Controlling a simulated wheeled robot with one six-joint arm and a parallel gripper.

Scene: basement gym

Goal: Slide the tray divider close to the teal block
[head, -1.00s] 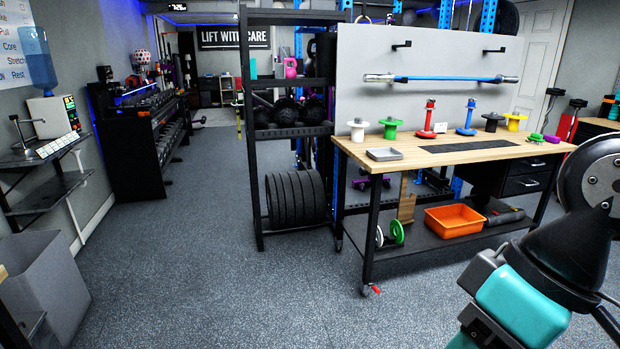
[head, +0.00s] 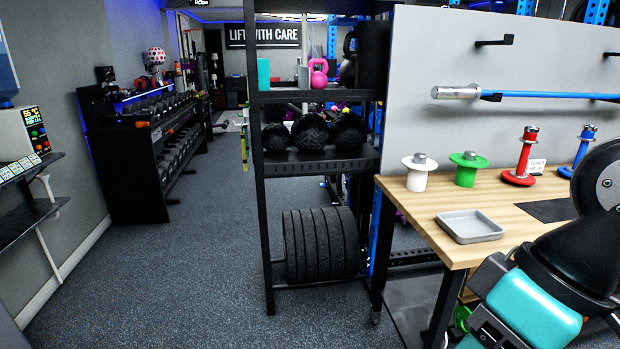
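A teal upright block-like thing (head: 263,73) stands on the upper shelf of the black rack, at its left end. I cannot tell for sure that it is the task's teal block. I cannot make out a tray divider in this view. A shallow grey tray (head: 469,226) lies on the wooden workbench top near its left corner; it looks empty. My arm shows at the lower right, but its gripper end is out of view.
The black rack (head: 264,190) holds pink and dark kettlebells, black balls and weight plates (head: 320,245). The workbench (head: 445,200) carries white, green, red and blue holders. A row of white pieces (head: 20,168) sits on the left shelf. Open floor (head: 190,270) lies left of the rack.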

